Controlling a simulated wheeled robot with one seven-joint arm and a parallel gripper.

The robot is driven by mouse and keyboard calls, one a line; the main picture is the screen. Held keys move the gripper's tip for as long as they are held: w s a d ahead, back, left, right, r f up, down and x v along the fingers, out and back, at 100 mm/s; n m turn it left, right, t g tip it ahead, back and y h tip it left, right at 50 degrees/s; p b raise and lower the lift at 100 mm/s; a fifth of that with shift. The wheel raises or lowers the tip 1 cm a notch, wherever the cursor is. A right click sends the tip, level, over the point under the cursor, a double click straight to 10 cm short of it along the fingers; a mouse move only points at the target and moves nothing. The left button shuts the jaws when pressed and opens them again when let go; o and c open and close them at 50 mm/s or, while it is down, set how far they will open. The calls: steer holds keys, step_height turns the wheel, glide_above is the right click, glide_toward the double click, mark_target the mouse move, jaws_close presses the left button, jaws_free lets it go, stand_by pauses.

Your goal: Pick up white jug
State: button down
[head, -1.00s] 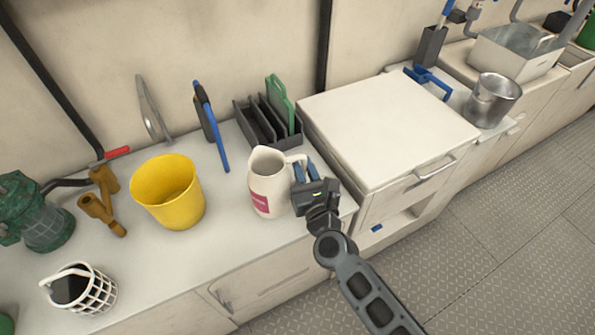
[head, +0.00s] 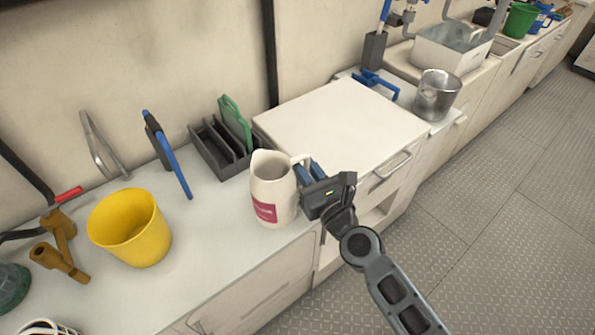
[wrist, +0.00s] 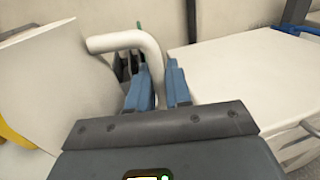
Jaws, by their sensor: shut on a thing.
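The white jug (head: 272,190), with a dark pink label, is upright over the front right end of the white counter (head: 215,215). It appears raised off the top, though no clear gap shows under its base. My gripper (head: 307,174) is to its right, shut on the jug's handle. In the wrist view, the white handle (wrist: 150,55) runs between the blue fingers of my gripper (wrist: 157,82), and the jug's body (wrist: 60,95) fills the left side. The jug's contents are hidden.
A yellow bucket (head: 130,238) and brown fittings (head: 62,250) are on the counter to the left. A grey divider rack (head: 215,150) stands behind the jug. A white cabinet (head: 335,125) is to the right, with a metal pot (head: 437,95) beyond. The floor at right is clear.

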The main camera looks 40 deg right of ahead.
steer(key=shift+s+d+r, duration=0.3)
steer(key=shift+d+r, duration=0.05)
steer(key=shift+d, duration=0.05)
stand_by(2.5)
